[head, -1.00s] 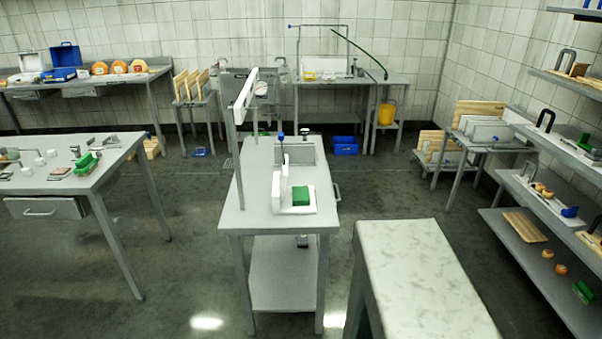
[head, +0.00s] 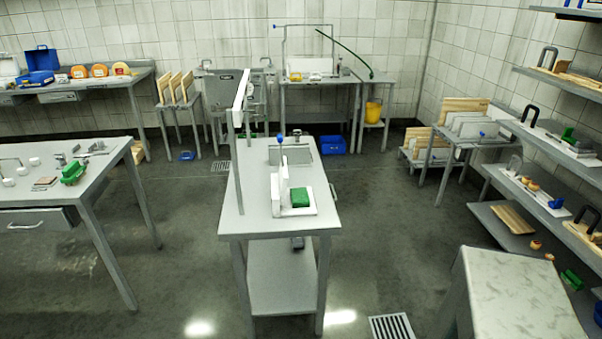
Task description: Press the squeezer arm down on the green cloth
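The green cloth (head: 300,197) is a small folded block. It lies on the white base of the squeezer (head: 322,206), on the grey table in the middle of the head view. White upright plates (head: 281,188) stand just left of and behind the cloth. A thin upright lever with a blue knob (head: 280,138) rises behind the plates and appears to be the squeezer arm. It stands up, apart from the cloth. How it joins the base is hidden by the plates. My gripper is not in view.
The grey table (head: 240,222) has a tall post frame with a white bar (head: 241,87) along its left side. A marbled-top table (head: 515,295) stands close at the lower right. A side table (head: 95,185) with small items is at left, shelves (head: 490,215) at right. Floor between is open.

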